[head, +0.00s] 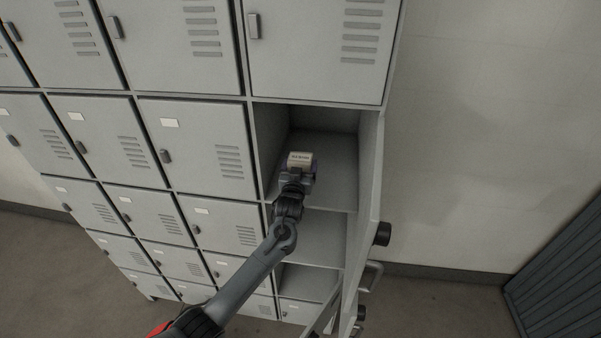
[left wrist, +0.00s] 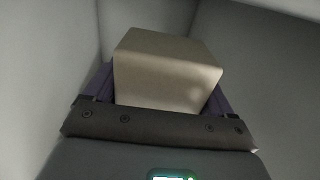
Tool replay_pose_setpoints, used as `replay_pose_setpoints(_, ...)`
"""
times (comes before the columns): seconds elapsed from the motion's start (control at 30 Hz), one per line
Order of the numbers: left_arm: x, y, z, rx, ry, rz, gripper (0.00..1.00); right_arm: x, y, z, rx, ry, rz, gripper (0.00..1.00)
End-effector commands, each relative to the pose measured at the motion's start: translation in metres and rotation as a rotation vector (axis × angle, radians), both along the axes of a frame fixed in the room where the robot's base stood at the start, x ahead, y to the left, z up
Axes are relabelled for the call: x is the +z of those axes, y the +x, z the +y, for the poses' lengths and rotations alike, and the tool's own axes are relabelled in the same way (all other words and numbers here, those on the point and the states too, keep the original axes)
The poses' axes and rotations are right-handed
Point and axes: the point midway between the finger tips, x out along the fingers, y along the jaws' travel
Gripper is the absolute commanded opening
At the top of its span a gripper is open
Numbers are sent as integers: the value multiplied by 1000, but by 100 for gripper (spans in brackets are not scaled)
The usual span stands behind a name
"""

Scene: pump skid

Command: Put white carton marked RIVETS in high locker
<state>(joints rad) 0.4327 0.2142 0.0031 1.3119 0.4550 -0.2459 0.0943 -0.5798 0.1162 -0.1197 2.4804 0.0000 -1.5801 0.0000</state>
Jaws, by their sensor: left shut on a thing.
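The white carton (head: 300,158) is a small off-white box with dark lettering on top, too small to read for certain. It is inside the upper open locker compartment (head: 336,150). My left gripper (head: 299,170) is shut on the carton, with its arm reaching in through the open front. In the left wrist view the carton (left wrist: 165,70) sits between the two purple fingers, with compartment walls around it. Whether the carton touches the compartment floor cannot be told. My right gripper is in neither view.
Open compartments (head: 318,238) lie below this one, their doors (head: 375,185) swung out to the right. Closed grey locker doors (head: 198,145) fill the left side and the row above. The compartment's side walls stand close to my gripper. A blue-grey ribbed panel (head: 560,280) stands at right.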

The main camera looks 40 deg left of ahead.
Motion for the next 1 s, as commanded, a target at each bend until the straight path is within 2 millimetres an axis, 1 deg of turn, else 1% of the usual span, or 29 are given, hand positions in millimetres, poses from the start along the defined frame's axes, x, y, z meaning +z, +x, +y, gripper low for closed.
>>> replay_pose_setpoints(0.23,-30,0,0,-1,0,2,38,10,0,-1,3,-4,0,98)
replay_pose_setpoints(0.4,-35,3,1,-1,0,0,38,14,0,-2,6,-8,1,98)
replay_pose_setpoints(0.67,-36,3,2,-1,1,-1,38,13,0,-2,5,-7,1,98)
replay_pose_setpoints(0.83,-41,3,2,-1,1,-1,38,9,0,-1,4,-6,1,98)
replay_pose_setpoints(0.87,-42,3,1,-1,0,1,86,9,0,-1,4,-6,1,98)
replay_pose_setpoints(0.9,-41,3,1,-1,0,1,92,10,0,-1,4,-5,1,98)
replay_pose_setpoints(0.97,-41,3,1,-1,0,1,100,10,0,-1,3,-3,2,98)
replay_pose_setpoints(1.0,-41,3,1,-1,0,1,100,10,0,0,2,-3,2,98)
